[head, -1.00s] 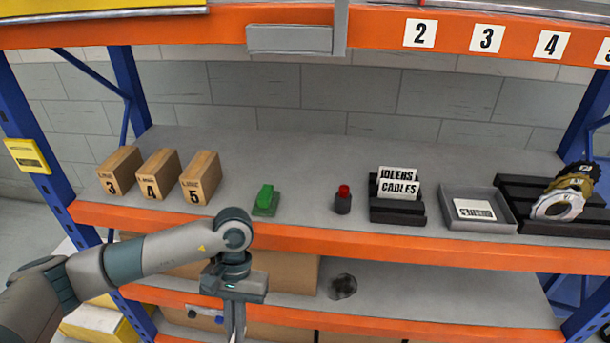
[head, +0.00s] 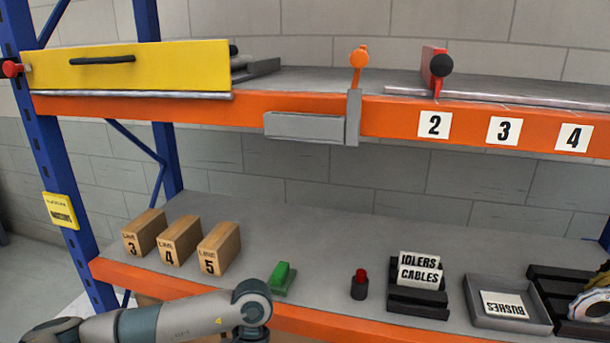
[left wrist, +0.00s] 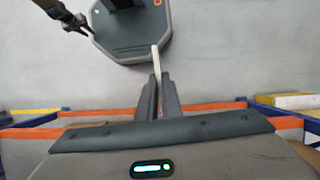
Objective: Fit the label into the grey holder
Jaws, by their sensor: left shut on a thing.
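The grey holder (head: 305,127) is fixed to the front of the upper orange beam, left of the number plates, beside a grey upright plate. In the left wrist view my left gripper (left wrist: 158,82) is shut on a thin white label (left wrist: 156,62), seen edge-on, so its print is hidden. In the head view only my left arm shows at the bottom; its gripper is below the picture. A dark jointed part (left wrist: 75,18) at the top left of the wrist view may be my right gripper, too small to read.
On the lower shelf stand wooden boxes (head: 180,240), a green block (head: 282,278), a red-topped piece (head: 359,285), a black rack (head: 418,302) with IDLERS and CABLES cards, and a grey tray (head: 478,313) with a BUSHES card. A yellow panel (head: 150,68) is left of the holder.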

